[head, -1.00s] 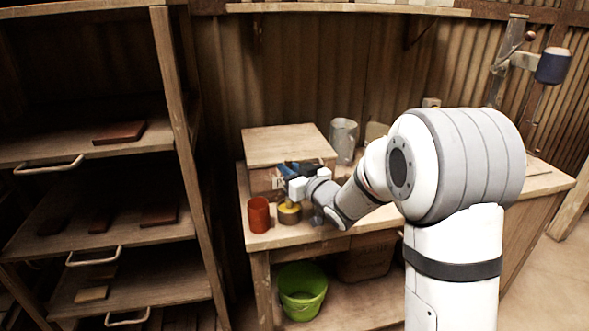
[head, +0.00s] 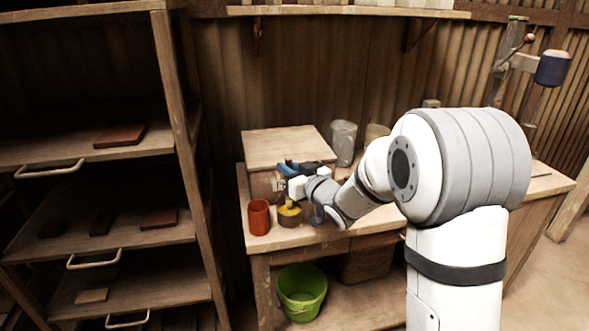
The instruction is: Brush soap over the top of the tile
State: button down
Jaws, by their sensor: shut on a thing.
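My gripper (head: 281,182) is at the worktable's left end, just above a small dark pot (head: 290,217) with yellow at its top. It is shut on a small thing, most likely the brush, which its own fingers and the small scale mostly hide. A narrow yellowish piece stands between the gripper and the pot; I cannot tell whether it touches the soap. No tile shows clearly on the worktable. Reddish-brown tile-like slabs (head: 120,136) lie on the rack at the left.
A red-orange cup (head: 259,217) stands just left of the pot. A wooden box (head: 283,146) is behind the gripper, with a grey metal canister (head: 343,143) beside it. A green bucket (head: 302,291) is on the lower shelf. A lever press (head: 515,62) stands at the right.

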jog(key=shift+r+p, duration=1.45)
jog(key=shift+r, duration=1.5)
jog(key=shift+f, duration=0.1)
